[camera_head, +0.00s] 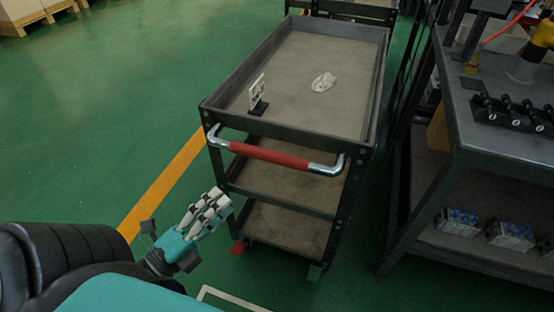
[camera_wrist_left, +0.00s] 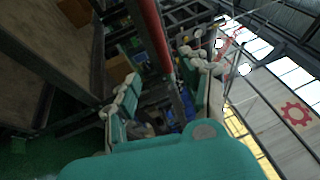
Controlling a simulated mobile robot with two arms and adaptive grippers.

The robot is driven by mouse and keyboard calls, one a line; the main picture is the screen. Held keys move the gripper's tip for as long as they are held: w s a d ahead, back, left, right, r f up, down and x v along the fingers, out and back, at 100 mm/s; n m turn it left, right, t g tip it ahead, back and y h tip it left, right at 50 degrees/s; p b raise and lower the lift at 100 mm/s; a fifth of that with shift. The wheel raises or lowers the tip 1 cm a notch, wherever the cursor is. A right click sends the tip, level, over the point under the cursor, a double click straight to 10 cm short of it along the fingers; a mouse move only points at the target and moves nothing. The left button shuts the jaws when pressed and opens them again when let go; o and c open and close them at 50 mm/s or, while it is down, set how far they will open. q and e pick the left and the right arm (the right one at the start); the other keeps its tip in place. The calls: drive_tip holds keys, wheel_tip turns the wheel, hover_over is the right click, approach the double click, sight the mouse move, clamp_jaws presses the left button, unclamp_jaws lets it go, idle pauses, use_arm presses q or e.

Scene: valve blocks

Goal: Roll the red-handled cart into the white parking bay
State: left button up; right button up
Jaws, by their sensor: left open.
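The dark three-shelf cart (camera_head: 318,60) stands upright in the middle of the head view. Its red handle (camera_head: 268,154) with silver ends faces me. My left gripper (camera_head: 216,200) is open, below and left of the handle, with a gap between them in the head view. In the left wrist view, the red handle (camera_wrist_left: 152,35) runs down from the top, showing between the spread fingers of my left gripper (camera_wrist_left: 163,78). A white floor line (camera_head: 232,299) shows at the bottom of the head view; whether it belongs to the parking bay I cannot tell. My right gripper is out of view.
A small card stand (camera_head: 257,97) and a crumpled white thing (camera_head: 323,82) are on the cart's top. A dark workbench (camera_head: 500,150) with valve blocks (camera_head: 510,236) stands close on the right. A yellow line (camera_head: 165,185) crosses the open green floor on the left.

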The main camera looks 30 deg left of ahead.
sight(273, 157)
use_arm(q)
drive_tip(key=p+x, duration=0.1)
drive_tip(key=x, duration=1.5)
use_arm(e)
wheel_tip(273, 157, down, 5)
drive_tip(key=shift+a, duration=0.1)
use_arm(q)
drive_tip(key=shift+f, duration=0.1)
clamp_jaws()
